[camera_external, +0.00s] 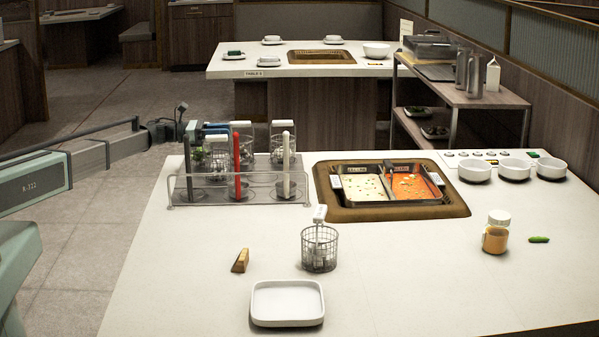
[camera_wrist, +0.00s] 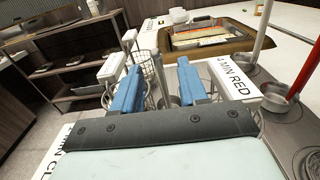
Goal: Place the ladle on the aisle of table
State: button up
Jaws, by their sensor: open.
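My gripper (camera_wrist: 160,88) is open, its blue fingers apart over the rack; in the external view it is at the rack's back left (camera_external: 213,128). A grey upright rod (camera_wrist: 158,68) shows between or just beyond the fingers; I cannot tell whether it is a ladle. The metal rack (camera_external: 241,202) holds a red-handled utensil (camera_external: 237,165) and a white-handled utensil (camera_external: 286,163), both upright. They also show at the right of the wrist view, red (camera_wrist: 307,72) and white (camera_wrist: 262,30). Their lower ends are hidden. The white table (camera_external: 410,280) has bare surface along its left, floor-side edge.
Wire baskets with white handles (camera_wrist: 113,68) stand close to the fingers. A two-part soup pot (camera_external: 390,186) is sunk in the table. A wire basket (camera_external: 319,250), white tray (camera_external: 287,303) and tan wedge (camera_external: 240,261) stand in front. A shelf cart (camera_external: 470,95) is behind.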

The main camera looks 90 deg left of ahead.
aim_at(231, 130)
jog(key=shift+w, duration=1.6)
jog(key=shift+c, duration=0.2)
grip_shut()
